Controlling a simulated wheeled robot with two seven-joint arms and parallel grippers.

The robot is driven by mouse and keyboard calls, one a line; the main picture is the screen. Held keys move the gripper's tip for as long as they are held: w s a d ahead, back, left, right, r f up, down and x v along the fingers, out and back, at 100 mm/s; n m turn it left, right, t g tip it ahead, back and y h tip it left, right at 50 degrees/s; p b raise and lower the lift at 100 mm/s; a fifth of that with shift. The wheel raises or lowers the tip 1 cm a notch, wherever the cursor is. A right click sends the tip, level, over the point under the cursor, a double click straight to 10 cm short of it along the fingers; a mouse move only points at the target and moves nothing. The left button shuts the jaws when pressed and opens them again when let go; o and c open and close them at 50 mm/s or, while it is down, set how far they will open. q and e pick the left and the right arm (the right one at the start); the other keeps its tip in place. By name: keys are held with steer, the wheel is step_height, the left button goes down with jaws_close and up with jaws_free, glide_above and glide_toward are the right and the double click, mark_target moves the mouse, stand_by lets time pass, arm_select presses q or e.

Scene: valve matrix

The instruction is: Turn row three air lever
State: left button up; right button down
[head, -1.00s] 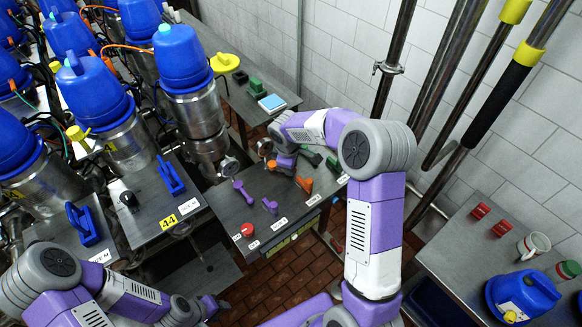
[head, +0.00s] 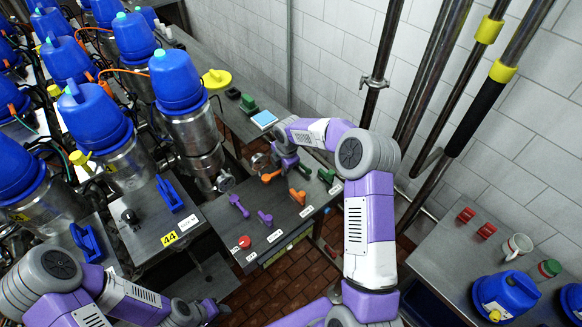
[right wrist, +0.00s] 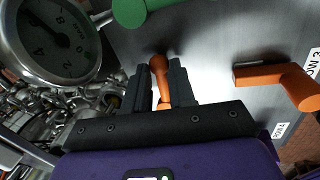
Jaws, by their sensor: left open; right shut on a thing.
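My right gripper (head: 279,170) is above the grey valve panel (head: 225,225), with its arm reaching in from the right. In the right wrist view its dark fingers (right wrist: 164,88) are shut around an orange lever (right wrist: 158,66). In the head view that orange lever (head: 270,177) shows partly beside the gripper. A second orange lever (right wrist: 275,76) stands free to its right in the wrist view. A label reading ROW 3 upside down (right wrist: 314,64) is near it; which row it marks is unclear. My left gripper (head: 212,308) is low at the bottom, away from the panel.
Purple levers (head: 238,205), green levers (head: 326,175) and a red button (head: 244,241) are on the same panel. A round gauge (right wrist: 52,38) is left of the gripped lever. Blue-capped tanks (head: 175,80) crowd the left; pipes (head: 380,70) stand behind the panel.

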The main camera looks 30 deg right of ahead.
steer(key=shift+w+r+n, duration=0.1)
steer(key=shift+w+n, duration=0.35)
steer(key=shift+n, duration=0.15)
steer(key=c, duration=1.1)
jaws_free()
steer(key=shift+s+d+r, duration=0.1)
steer(key=shift+s+r, duration=0.15)
steer(key=shift+r, duration=1)
steer(key=shift+s+r, duration=0.2)
steer(key=shift+r, duration=1)
steer(key=shift+s+d+r, duration=0.1)
steer(key=shift+s+r, duration=0.15)
steer(key=shift+r, duration=1)
